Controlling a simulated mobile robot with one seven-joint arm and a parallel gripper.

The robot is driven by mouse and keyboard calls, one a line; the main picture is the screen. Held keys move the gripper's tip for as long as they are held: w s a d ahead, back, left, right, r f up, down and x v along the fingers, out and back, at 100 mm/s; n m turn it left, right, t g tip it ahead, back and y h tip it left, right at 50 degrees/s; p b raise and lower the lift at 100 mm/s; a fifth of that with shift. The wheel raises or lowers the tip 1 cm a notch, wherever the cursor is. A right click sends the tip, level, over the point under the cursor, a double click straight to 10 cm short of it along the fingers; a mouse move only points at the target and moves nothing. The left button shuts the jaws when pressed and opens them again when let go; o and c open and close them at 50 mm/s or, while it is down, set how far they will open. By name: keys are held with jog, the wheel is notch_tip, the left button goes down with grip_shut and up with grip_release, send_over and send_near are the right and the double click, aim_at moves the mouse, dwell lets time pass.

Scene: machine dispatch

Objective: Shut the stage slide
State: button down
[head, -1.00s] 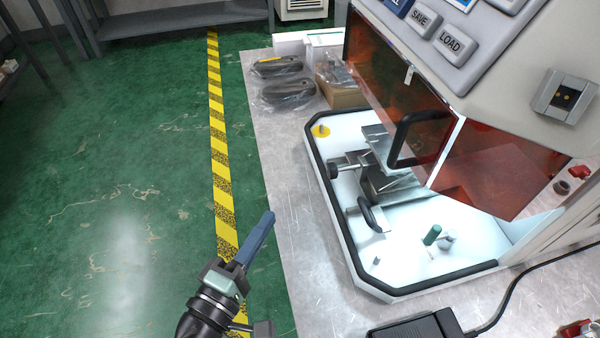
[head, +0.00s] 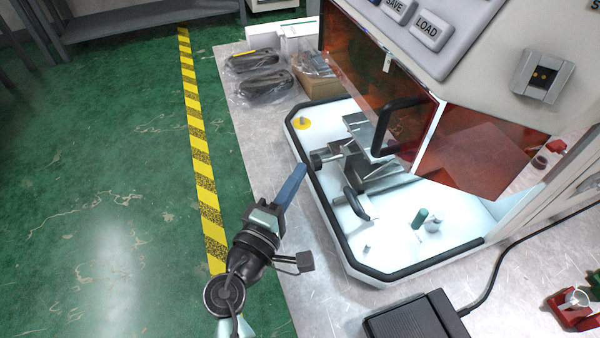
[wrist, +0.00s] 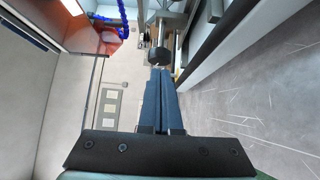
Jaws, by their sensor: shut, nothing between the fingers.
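The stage slide (head: 385,182) is a grey metal assembly with a vise-like block (head: 362,128) on the machine's white base, under the raised orange window. A dark round knob (head: 316,158) sticks out at its left, and a black handle (head: 357,204) stands in front of it. How far the slide is out is hard to tell. My gripper (head: 302,170) has long blue fingers, shut and empty, pointing at the machine's left rim just below the knob in the picture. In the wrist view the fingertips (wrist: 160,73) point at a dark knob (wrist: 158,56); contact is unclear.
A black rim (head: 322,213) edges the white base. The orange window (head: 375,75) with its black handle (head: 388,127) hangs above the slide. A green-topped peg (head: 419,217) stands at front right. A black pedal box (head: 415,318) lies in front. Bagged parts (head: 262,80) lie behind.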

jog(key=shift+w+d, duration=0.15)
jog(key=shift+d, duration=0.2)
jog(key=d, duration=0.2)
jog(key=w+d, duration=0.1)
jog(key=d, duration=0.1)
jog(key=shift+w, duration=0.15)
jog(key=shift+d, duration=0.25)
jog(key=shift+d, duration=0.1)
